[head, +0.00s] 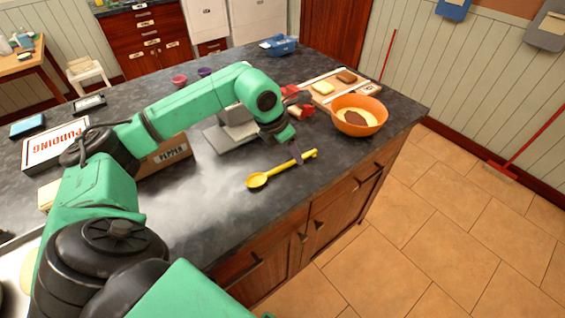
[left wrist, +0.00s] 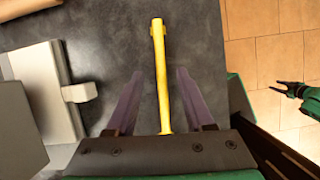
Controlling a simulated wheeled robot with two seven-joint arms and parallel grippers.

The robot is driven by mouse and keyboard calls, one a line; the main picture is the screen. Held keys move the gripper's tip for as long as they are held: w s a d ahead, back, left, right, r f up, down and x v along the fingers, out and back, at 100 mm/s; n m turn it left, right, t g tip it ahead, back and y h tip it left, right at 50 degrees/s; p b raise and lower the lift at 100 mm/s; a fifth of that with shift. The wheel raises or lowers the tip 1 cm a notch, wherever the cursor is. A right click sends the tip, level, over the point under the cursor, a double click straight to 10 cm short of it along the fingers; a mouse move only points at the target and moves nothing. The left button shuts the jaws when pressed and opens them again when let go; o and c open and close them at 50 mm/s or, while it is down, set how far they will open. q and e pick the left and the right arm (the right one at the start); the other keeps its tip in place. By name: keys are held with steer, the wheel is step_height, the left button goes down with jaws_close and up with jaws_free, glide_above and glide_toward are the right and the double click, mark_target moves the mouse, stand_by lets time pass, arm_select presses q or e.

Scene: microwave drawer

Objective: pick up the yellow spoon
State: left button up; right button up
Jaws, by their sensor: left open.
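The yellow spoon (head: 258,180) lies on the dark countertop near its front edge in the head view, bowl to the left and handle to the right. My left gripper (head: 297,156) is over the spoon's handle in the head view. In the left wrist view the yellow spoon handle (left wrist: 160,75) runs between the two open fingers of my left gripper (left wrist: 158,100), with a gap on each side. The spoon's bowl is hidden there behind the gripper body. In the left wrist view, my right gripper (left wrist: 287,91) shows at the right edge, over the floor, with its fingers apart.
A grey device (head: 228,134) stands just left of the gripper. An orange bowl (head: 358,116) and a cutting board (head: 318,98) with food are to the right. A PEPPER box (head: 168,153) and a PUDDING box (head: 55,145) stand on the left. The countertop (head: 220,196) around the spoon is clear.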

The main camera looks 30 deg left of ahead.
arm_select(q)
steer(key=shift+x, duration=1.15)
steer(key=shift+f, duration=0.25)
jaws_close()
